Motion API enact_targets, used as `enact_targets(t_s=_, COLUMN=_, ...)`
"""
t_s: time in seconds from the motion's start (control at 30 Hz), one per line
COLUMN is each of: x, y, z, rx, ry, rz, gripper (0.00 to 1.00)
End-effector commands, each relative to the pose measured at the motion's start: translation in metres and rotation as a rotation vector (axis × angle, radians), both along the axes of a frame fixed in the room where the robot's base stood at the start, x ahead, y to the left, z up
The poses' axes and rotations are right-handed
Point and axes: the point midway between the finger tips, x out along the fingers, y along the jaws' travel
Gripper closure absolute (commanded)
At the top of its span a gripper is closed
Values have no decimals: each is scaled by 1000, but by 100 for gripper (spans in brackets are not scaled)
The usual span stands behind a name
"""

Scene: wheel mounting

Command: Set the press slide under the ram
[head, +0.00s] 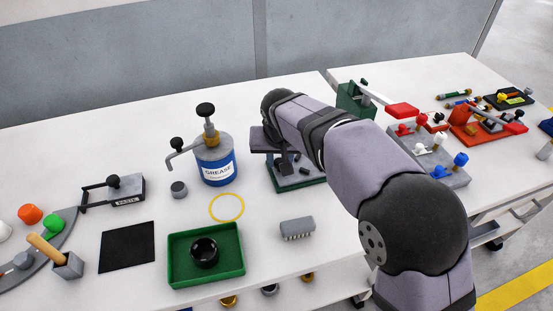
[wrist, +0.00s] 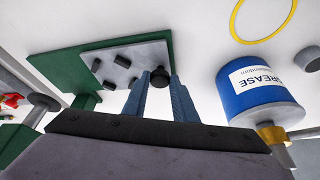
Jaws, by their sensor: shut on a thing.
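The press slide (wrist: 118,62) is a grey plate with several dark pegs and holes on its top. It lies on a green base (wrist: 58,68) in the wrist view, and part of it shows beside my arm in the head view (head: 303,181). My gripper (wrist: 160,84) points down at the slide, its two blue-grey fingers shut on the slide's black knob (wrist: 160,77). In the wrist view a grey disc on a rod (wrist: 45,101), which may be the ram, is left of the slide, apart from it. My arm hides much of the press in the head view.
A blue grease can (head: 216,168) stands left of my gripper. A yellow ring (head: 227,207), a grey block (head: 297,228) and a green tray (head: 207,282) lie nearer. A green stand (head: 355,99) and red-handled fixtures (head: 480,127) are right of my arm.

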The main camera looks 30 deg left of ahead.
Motion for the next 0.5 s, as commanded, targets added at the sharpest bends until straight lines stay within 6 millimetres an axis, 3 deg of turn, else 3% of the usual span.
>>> enact_targets(t_s=0.3, x=66, y=-67, z=5, rx=-4, ry=-3, rz=-10, gripper=100)
enact_targets(t_s=0.5, x=92, y=-92, z=3, rx=-2, ry=-3, rz=-6, gripper=100)
